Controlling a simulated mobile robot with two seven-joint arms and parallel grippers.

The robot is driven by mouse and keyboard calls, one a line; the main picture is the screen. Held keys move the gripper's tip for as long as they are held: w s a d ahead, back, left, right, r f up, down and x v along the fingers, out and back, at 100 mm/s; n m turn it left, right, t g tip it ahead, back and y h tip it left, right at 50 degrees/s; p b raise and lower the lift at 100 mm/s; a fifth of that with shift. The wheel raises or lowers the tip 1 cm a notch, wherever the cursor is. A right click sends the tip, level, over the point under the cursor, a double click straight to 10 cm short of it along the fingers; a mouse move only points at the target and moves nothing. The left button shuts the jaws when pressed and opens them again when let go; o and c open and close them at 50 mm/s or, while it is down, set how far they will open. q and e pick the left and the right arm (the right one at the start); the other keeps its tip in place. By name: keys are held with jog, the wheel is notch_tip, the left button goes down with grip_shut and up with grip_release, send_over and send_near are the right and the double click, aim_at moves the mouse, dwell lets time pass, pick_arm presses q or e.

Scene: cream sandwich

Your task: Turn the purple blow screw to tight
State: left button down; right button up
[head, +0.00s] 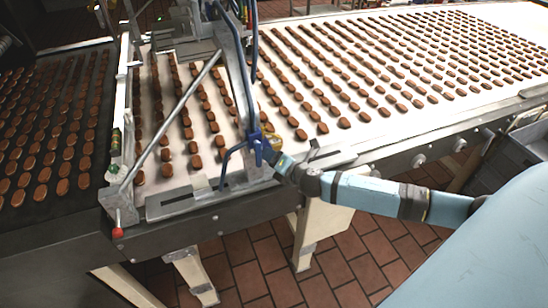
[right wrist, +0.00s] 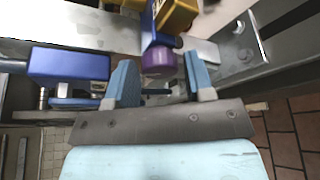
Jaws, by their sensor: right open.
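The purple blow screw (right wrist: 158,60) shows in the right wrist view as a short round purple knob under a blue fitting. My right gripper (right wrist: 160,82) is open, with one blue finger on each side of the knob and slightly nearer the camera. A gap shows between each finger and the knob, so I see no grip on it. In the head view my right gripper (head: 273,153) is at the blue fitting low on the machine's arched frame. The purple knob cannot be made out there. My left gripper is not in view.
A larger blue block (right wrist: 68,64) sits left of the fingers, and a yellow part (right wrist: 176,14) sits above the knob. The grey arched frame (head: 240,80) and a metal rail (head: 205,200) stand close by. Rows of brown biscuits cover the white belt (head: 330,150).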

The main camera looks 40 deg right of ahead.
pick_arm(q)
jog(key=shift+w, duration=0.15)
pick_arm(e)
jog(key=shift+c, duration=0.2)
jog(key=c, duration=0.6)
pick_arm(q)
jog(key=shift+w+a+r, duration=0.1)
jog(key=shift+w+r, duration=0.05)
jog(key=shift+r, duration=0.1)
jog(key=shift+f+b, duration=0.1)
jog(key=shift+b, duration=0.2)
pick_arm(e)
jog(key=shift+f, duration=0.1)
